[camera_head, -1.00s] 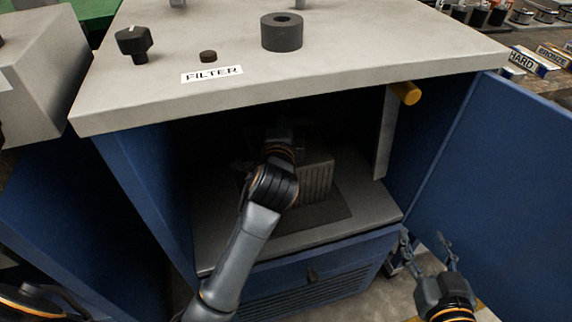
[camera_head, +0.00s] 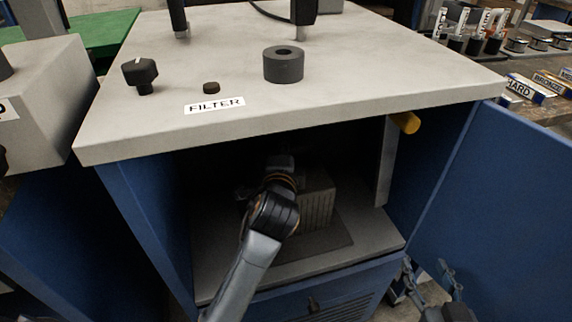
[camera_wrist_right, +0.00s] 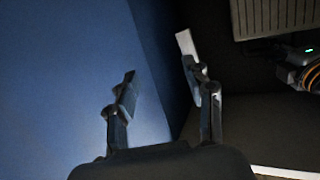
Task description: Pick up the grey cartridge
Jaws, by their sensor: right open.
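The grey cartridge (camera_head: 318,205), a ribbed block, stands on the floor of the open blue cabinet. It also shows at the upper right of the right wrist view (camera_wrist_right: 275,14). My left arm reaches into the cabinet, beside the cartridge's left side in the picture. My left gripper is lost in the dark behind its own wrist, so its fingers and any contact are hidden. My right gripper (camera_head: 427,265) is open and empty, low in front of the cabinet by the open door. Its spread fingers show in the right wrist view (camera_wrist_right: 158,62).
The cabinet's grey top (camera_head: 350,75) overhangs the opening and carries a black knob (camera_head: 140,75), a dark ring (camera_head: 283,64) and a FILTER label (camera_head: 214,105). The open blue door (camera_head: 510,200) stands at the right. A yellow peg (camera_head: 406,122) sticks out under the top.

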